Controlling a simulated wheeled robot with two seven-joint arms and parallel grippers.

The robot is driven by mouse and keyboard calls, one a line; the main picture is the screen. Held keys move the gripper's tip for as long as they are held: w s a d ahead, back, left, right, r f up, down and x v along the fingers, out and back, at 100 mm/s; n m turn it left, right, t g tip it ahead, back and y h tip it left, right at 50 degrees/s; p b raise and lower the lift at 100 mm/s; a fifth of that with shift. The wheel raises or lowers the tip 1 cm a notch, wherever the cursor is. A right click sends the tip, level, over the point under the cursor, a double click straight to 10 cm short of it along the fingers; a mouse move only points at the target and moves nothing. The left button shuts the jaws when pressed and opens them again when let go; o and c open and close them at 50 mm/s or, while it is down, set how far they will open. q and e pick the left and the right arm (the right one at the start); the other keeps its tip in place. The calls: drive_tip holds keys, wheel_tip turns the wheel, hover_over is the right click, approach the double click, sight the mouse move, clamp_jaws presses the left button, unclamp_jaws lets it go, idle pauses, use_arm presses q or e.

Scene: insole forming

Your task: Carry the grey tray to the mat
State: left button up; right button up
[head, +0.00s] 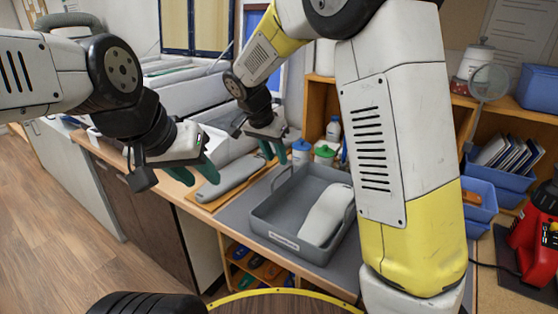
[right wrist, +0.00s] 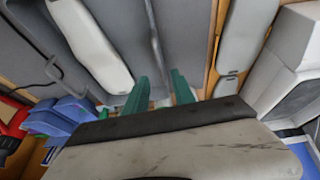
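The grey tray (head: 262,213) is a shallow open box with raised handles. It rests on the worktop with a pale, smooth rounded form (head: 325,214) inside. A flat grey mat-like surface (head: 236,216) lies around the tray. My right gripper (head: 273,150) is open above the tray's far-left side. In the right wrist view its teal fingers (right wrist: 160,76) stand apart, with the tray's rim and handle (right wrist: 153,38) beyond the gap. My left gripper (head: 197,170) appears open and empty, to the left of the tray. My right arm hides the tray's right end.
A long grey piece (head: 232,177) lies on a wooden board left of the tray. Bottles (head: 325,152) stand behind it. Blue bins (head: 497,182) and a red machine (head: 530,240) are at the right. A shelf with colored items (head: 258,265) is below the worktop.

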drive_tip(key=shift+s+r, duration=0.15)
drive_tip(key=shift+r, duration=0.25)
drive_tip(key=s+d+r+n+t+y, duration=0.1)
drive_tip(key=s+d+r+n, duration=0.1)
drive_tip(key=s+d, duration=0.3)
drive_tip(key=s+d+r+n+y, duration=0.2)
drive_tip(key=s+d, duration=0.3)
drive_tip(key=s, duration=0.5)
drive_tip(key=s+d+r+n+t+y, duration=0.1)
drive_tip(key=s+d+r+n+y, duration=0.1)
drive_tip(key=s, duration=0.6)
wheel_tip(320, 180, up, 2)
drive_tip(key=d+n, duration=0.1)
drive_tip(key=d, duration=0.1)
drive_tip(key=shift+s+d+r+t, duration=0.15)
drive_tip(key=shift+s+d+t, duration=0.15)
drive_tip(key=shift+s+d, duration=0.1)
